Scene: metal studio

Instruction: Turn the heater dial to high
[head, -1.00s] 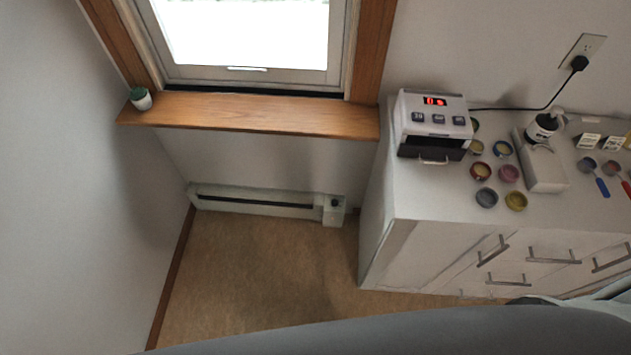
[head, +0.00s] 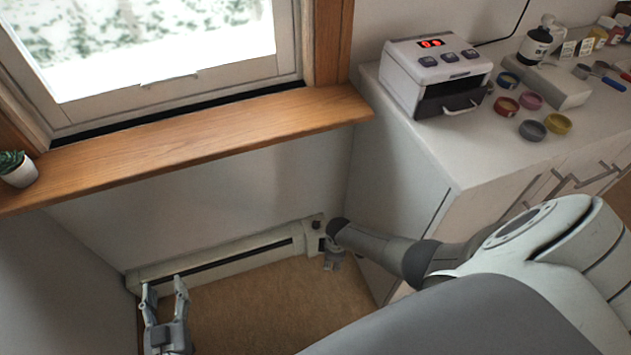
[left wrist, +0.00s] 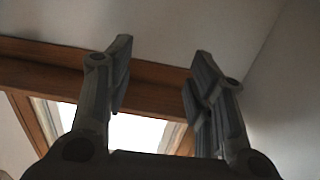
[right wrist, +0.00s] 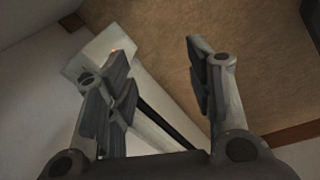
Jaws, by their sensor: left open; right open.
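The heater (head: 225,259) is a long, low white baseboard unit with a dark slot, on the wall below the window. Its dark dial (head: 317,224) is at the right end. My right gripper (head: 332,265) is just below and right of that end, small and partly hidden by my arm. In the right wrist view, my right gripper (right wrist: 155,50) is open and empty, with the heater (right wrist: 155,112) behind its left finger; the dial cannot be made out. My left gripper (head: 164,284) is open and empty in front of the heater's left end; the left wrist view shows its spread fingers (left wrist: 163,52).
A wooden sill (head: 200,137) juts out above the heater, with a potted plant (head: 17,168) at its left. A white cabinet (head: 410,160) stands close to the heater's right end, with a small oven-like device (head: 435,72) and several small pots on top. Floor (head: 270,305) before the heater is clear.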

